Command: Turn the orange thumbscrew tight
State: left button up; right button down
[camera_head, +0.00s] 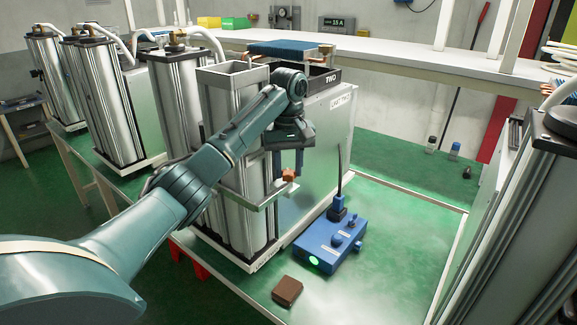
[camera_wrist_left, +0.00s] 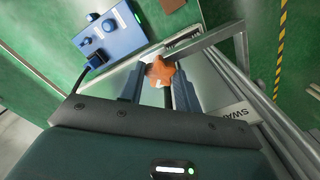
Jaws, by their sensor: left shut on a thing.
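The orange thumbscrew (camera_head: 289,175) sits at a metal bracket (camera_head: 262,194) on the front of the tall silver column (camera_head: 240,140). It looks like a lobed knob in the left wrist view (camera_wrist_left: 160,72). My left gripper (camera_head: 288,166) comes down on it from above and is shut on it. In the left wrist view its fingertips (camera_wrist_left: 160,80) lie on either side of the knob. The screw's shaft is hidden, and I cannot tell how tight it is. My right gripper is in neither view.
A blue control box (camera_head: 331,244) with a lit green button stands just right of the column. A brown block (camera_head: 286,291) lies in front. More silver columns (camera_head: 105,100) stand at the left. The green bench top (camera_head: 405,245) at the right is clear.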

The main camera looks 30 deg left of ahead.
aim_at(289, 171)
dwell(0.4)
pick_arm(q)
jog(key=o, duration=1)
notch_tip(289, 171, up, 13)
jog(key=shift+r, duration=0.1)
